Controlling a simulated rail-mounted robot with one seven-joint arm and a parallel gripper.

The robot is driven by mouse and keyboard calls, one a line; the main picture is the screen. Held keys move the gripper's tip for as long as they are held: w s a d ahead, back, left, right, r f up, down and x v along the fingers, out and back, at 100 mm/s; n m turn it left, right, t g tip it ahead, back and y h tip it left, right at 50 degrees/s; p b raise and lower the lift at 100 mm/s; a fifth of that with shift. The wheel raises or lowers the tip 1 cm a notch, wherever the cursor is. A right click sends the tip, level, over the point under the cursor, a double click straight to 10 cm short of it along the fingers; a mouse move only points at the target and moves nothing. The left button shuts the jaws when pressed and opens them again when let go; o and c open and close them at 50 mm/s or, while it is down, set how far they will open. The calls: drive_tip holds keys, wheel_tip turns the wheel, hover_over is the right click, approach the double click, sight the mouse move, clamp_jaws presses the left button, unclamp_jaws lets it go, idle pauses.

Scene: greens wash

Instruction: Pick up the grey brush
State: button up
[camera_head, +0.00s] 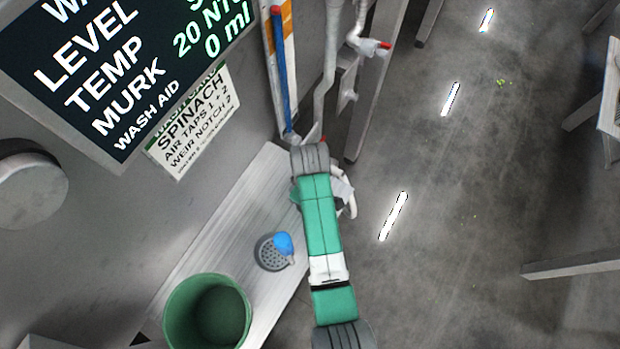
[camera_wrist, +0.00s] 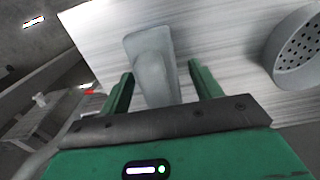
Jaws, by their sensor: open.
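The grey brush (camera_wrist: 148,52) lies on the pale metal shelf (camera_wrist: 215,30) in the wrist view, with its broad part up the picture and a narrower part pointing down toward my gripper. My gripper (camera_wrist: 160,70) is open, its two green fingers apart on either side of the brush's narrower part. I see gaps between the fingers and the brush; whether they are level with it is hard to tell. In the head view my green arm covers this spot, and the brush is not visible there.
A grey perforated cup (camera_wrist: 299,50) is right of the brush; the head view shows it (camera_head: 268,257) with a blue item (camera_head: 284,244). A green bucket (camera_head: 172,318) stands at the shelf's near end. A blue pole (camera_head: 281,75) and white pipes (camera_head: 327,75) rise near the far end.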

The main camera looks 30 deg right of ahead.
drive_tip(key=c, duration=1.1)
wheel_tip(320, 180, up, 10)
drive_tip(key=shift+r, duration=0.1)
drive_tip(key=shift+o, duration=0.7)
